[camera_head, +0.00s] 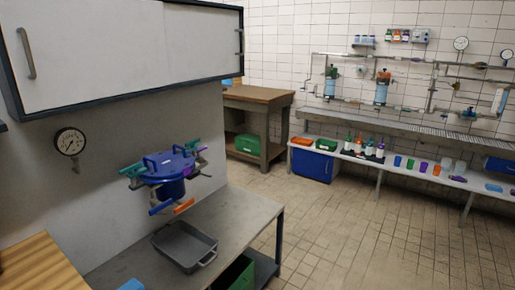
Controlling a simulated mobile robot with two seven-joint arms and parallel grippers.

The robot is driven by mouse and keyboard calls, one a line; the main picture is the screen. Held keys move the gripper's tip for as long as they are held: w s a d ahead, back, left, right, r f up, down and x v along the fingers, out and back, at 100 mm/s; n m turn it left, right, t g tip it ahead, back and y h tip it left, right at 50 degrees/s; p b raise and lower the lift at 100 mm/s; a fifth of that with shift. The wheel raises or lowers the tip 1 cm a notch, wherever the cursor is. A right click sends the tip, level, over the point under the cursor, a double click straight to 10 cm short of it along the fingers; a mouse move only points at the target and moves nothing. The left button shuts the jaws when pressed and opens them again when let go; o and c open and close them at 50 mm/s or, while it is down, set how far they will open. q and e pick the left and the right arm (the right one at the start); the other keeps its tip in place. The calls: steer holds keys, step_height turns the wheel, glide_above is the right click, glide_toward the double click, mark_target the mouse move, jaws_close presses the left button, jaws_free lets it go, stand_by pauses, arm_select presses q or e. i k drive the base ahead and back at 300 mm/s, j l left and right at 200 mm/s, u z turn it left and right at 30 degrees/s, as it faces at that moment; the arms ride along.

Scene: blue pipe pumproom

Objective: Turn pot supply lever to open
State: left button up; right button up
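A blue pot (172,187) with a wide blue lid hangs in front of the grey wall at left, above a metal bench. Teal clamp-like parts (132,170) stick out at its left and more at its right. A purple part (200,150) shows at its right rim. Below it are a blue bar-shaped handle (161,208) and an orange handle (184,206). I cannot tell which of these is the pot supply lever, nor its position. Neither of my grippers is in view.
A grey tray (185,246) lies on the metal bench (245,220) under the pot. A gauge (70,142) is on the wall. White cabinets (130,45) overhang the bench. The tiled floor (345,225) is clear; a pipe rack (385,90) and low shelf with cups stand behind.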

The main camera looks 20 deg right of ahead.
mark_target(198, 150)
steer(key=z, duration=0.15)
steer(key=i+l+u, duration=0.1)
steer(key=u, duration=0.3)
steer(key=i+l+u, duration=0.15)
steer(key=u, duration=0.25)
steer(key=i+l+u, duration=0.1)
steer(key=l+u, duration=0.15)
steer(key=u, duration=0.15)
steer(key=i+l+u, duration=0.2)
steer(key=l, duration=0.3)
steer(key=l+u, duration=0.2)
steer(key=l, duration=0.25)
steer(key=l+u, duration=0.1)
steer(key=l, duration=0.45)
steer(key=i+l, duration=0.1)
steer(key=l, duration=0.45)
steer(key=i+u, duration=0.05)
